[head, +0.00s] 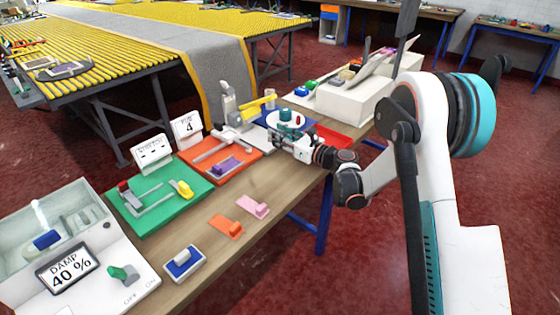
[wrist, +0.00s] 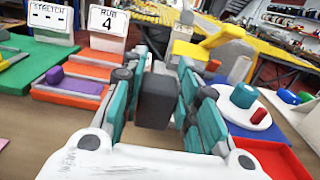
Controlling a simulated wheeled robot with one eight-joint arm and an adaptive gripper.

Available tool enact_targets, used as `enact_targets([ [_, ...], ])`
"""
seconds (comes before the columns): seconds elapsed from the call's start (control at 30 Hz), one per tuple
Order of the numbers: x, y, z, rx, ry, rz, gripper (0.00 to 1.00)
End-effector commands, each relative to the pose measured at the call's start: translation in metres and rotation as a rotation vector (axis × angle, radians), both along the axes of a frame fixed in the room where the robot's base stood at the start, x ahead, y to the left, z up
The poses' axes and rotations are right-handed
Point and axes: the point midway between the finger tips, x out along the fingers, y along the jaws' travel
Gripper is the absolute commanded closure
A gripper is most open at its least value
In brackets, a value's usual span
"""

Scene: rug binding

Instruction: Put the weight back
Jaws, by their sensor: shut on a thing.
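My gripper (head: 296,142) is low over the right part of the workbench, in front of a round white plate. In the wrist view my gripper (wrist: 160,98) has its teal fingers closed on a dark grey block (wrist: 157,103). This block seems to be the weight; no label shows on it. Its underside is hidden, so I cannot tell whether it touches the bench. The plate also shows in the head view (head: 272,122).
A red tray (head: 333,138) lies right of the plate. An orange board (head: 247,169) with a purple slider and a green board (head: 160,220) are to the left. Signs and a grey-yellow device (head: 240,112) stand behind. Bare wood (head: 280,184) lies in front.

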Motion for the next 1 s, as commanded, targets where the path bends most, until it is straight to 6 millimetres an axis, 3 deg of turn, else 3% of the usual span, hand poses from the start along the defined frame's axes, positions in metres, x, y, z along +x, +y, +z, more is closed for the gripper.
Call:
enact_targets([
  [0.03,0.0,0.0,-0.015,0.001,0.0,0.0,1.0],
  [0.13,0.0,0.0,-0.031,0.001,0.0,0.0,1.0],
  [0.43,0.0,0.0,-0.049,0.001,-0.001,0.0,1.0],
  [0.67,0.0,0.0,-0.082,0.001,0.0,0.0,1.0],
  [1.0,0.0,0.0,-0.085,0.001,-0.001,0.0,1.0],
])
